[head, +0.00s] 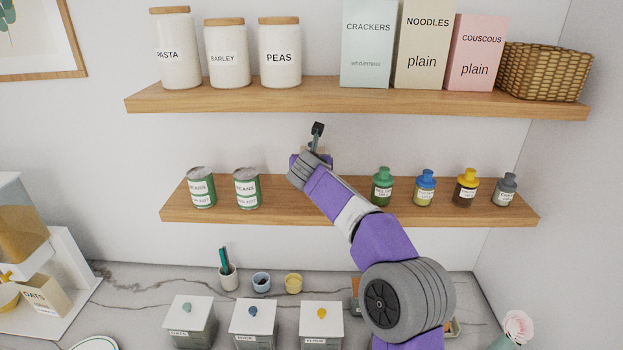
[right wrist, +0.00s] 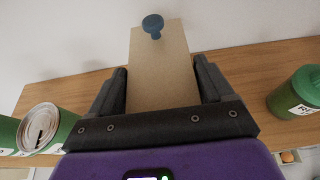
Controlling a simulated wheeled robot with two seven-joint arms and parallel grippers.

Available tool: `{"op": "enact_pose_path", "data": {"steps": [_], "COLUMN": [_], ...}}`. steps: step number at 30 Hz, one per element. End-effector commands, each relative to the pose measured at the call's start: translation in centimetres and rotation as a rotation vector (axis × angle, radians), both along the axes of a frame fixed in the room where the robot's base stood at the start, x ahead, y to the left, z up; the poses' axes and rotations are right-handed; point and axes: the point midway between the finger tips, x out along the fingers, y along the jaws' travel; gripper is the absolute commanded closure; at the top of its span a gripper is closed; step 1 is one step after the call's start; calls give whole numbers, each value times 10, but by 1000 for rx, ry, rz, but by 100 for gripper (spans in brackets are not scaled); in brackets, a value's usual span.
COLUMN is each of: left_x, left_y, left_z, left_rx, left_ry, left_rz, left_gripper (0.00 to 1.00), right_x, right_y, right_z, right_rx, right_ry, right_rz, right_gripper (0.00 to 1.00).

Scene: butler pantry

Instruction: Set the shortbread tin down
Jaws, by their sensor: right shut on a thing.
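My right gripper (head: 317,143) reaches over the lower shelf (head: 290,206), between the cans and the small bottles. In the right wrist view its two dark fingers (right wrist: 160,78) are closed on the sides of a tan, flat-topped thing with a blue knob (right wrist: 153,26). I take this to be the shortbread tin (right wrist: 158,60); no label on it shows. In the head view the tin is hidden behind my gripper and arm. I cannot tell whether its base touches the shelf. My left gripper is not in view.
Two green-and-white cans (head: 201,188) (head: 246,188) stand left of my gripper. A green bottle (head: 382,188) and several other small bottles stand to the right. The upper shelf (head: 300,95) holds jars, boxes and a basket (head: 545,72). Lidded canisters (head: 254,317) stand on the counter below.

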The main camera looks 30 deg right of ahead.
Motion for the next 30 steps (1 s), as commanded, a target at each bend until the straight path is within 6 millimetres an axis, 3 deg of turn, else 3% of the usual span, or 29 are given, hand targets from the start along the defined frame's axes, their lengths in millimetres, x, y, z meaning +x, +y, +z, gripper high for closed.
{"op": "enact_pose_path", "data": {"steps": [9, 16, 29, 30], "left_x": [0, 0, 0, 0], "left_y": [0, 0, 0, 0], "left_z": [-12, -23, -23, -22], "left_rx": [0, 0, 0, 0], "left_ry": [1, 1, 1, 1], "left_rz": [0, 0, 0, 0], "left_gripper": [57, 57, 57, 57], "right_x": [0, 0, 3, 3], "right_y": [1, 1, -1, -1], "right_z": [-27, -59, -65, -65], "right_rx": [0, 0, 0, 1], "right_ry": [0, 2, -1, 1], "right_rz": [2, 2, 1, 1], "right_gripper": [57, 57, 57, 13]}}
